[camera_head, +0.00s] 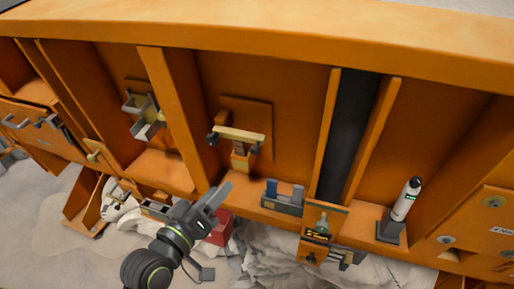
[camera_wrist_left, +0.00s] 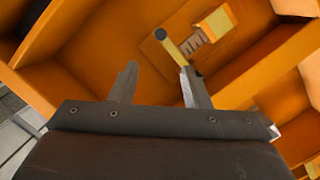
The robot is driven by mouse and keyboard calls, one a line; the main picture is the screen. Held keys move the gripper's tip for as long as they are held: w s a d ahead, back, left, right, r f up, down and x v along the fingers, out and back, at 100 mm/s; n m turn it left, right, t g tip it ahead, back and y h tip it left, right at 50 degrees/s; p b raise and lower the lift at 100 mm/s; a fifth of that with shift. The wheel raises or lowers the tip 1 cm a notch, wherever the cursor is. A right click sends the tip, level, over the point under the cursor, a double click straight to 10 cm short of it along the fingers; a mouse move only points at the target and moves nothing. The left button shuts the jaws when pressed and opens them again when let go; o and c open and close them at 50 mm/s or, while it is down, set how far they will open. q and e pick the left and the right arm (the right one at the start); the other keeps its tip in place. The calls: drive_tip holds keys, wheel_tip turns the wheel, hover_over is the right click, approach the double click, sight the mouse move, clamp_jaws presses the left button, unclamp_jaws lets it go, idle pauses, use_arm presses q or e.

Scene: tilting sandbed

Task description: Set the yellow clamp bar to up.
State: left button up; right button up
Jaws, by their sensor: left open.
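The yellow clamp bar (camera_head: 239,135) is a pale yellow bar with dark ends, mounted on an orange plate inside a bay of the orange wall. It lies roughly level across its mount in the head view. My left gripper (camera_head: 217,194) is open and empty, below the bar and a little left of it, apart from it. In the left wrist view, a yellow bar with a dark round end (camera_wrist_left: 174,48) shows beyond the fingertips of my left gripper (camera_wrist_left: 159,72), close to the right finger in the picture; I cannot tell the exact gap. My right gripper is not in view.
An orange upright rib (camera_head: 176,115) stands left of the bar's bay. A grey bracket (camera_head: 143,115) is in the bay beyond. A blue-grey block holder (camera_head: 283,197) sits on the ledge to the right. A white cylinder (camera_head: 405,200) stands farther right. A red box (camera_head: 220,233) and pale rocks lie below.

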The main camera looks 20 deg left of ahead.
sight(253, 152)
use_arm(q)
drive_tip(key=p+x, duration=0.4)
drive_tip(key=x, duration=1.1)
drive_tip(key=shift+w, duration=0.3)
drive_tip(key=shift+w+d+p, duration=0.1)
drive_tip(key=shift+w+p, duration=0.25)
drive_tip(key=shift+w, duration=0.15)
drive_tip(key=shift+c, duration=0.3)
clamp_jaws()
